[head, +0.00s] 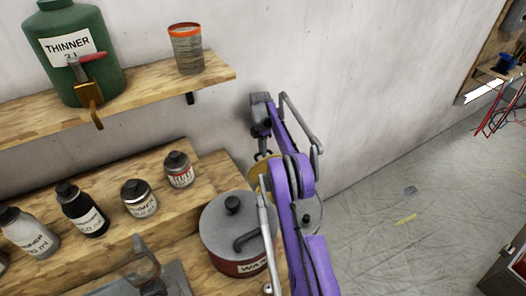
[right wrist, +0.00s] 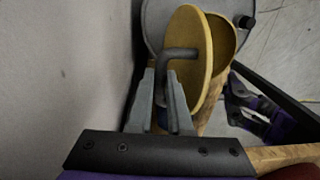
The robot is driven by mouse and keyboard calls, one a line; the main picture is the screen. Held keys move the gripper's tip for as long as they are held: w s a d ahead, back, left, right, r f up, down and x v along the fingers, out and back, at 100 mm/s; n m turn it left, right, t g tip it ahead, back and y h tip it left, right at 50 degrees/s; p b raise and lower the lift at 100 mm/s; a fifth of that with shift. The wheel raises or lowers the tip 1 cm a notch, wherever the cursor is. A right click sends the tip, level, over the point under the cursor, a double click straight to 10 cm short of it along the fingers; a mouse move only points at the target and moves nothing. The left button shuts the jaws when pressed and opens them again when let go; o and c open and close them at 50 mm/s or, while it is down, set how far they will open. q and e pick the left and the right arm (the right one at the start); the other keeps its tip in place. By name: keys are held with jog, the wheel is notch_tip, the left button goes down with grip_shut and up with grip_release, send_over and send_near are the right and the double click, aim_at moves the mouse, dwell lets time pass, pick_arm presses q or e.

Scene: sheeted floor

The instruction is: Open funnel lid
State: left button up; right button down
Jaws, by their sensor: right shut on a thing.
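A yellow round lid (right wrist: 199,75) stands tilted up on edge in the right wrist view, with a dark bent handle (right wrist: 181,53) on its face. Beside it, the yellow funnel (right wrist: 224,38) shows its open inside, so there is a gap between lid and funnel. My right gripper (right wrist: 160,85) is shut on the handle. In the head view my purple right arm covers most of the funnel, and only a yellow sliver (head: 264,172) shows beside it.
A grey drum (right wrist: 152,14) is under the funnel. A lidded waste pot (head: 222,222) stands left of my right arm. Several small bottles and a green thinner jug (head: 92,25) stand on wooden shelves. The wall is close; sheeted floor (head: 400,190) is open at right.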

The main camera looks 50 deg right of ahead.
pick_arm(q)
jog(key=shift+w+d, duration=0.1)
jog(key=shift+w, duration=0.25)
pick_arm(e)
jog(key=shift+w+d+f, duration=0.15)
jog(key=shift+w+f, duration=0.1)
jog(key=shift+w, duration=0.2)
jog(key=c, duration=0.8)
grip_release()
jog(key=shift+d, duration=0.1)
jog(key=shift+c, duration=0.2)
pick_arm(q)
jog(key=shift+r, duration=0.1)
pick_arm(e)
jog(key=shift+r, duration=0.15)
pick_arm(q)
jog(key=shift+w+r+p, duration=0.45)
jog(key=shift+r+p, duration=0.15)
jog(key=shift+r, duration=0.25)
pick_arm(e)
notch_tip(320, 180, up, 11)
jog(key=shift+w+f, duration=0.2)
jog(key=shift+w, duration=0.15)
jog(key=shift+d, duration=0.1)
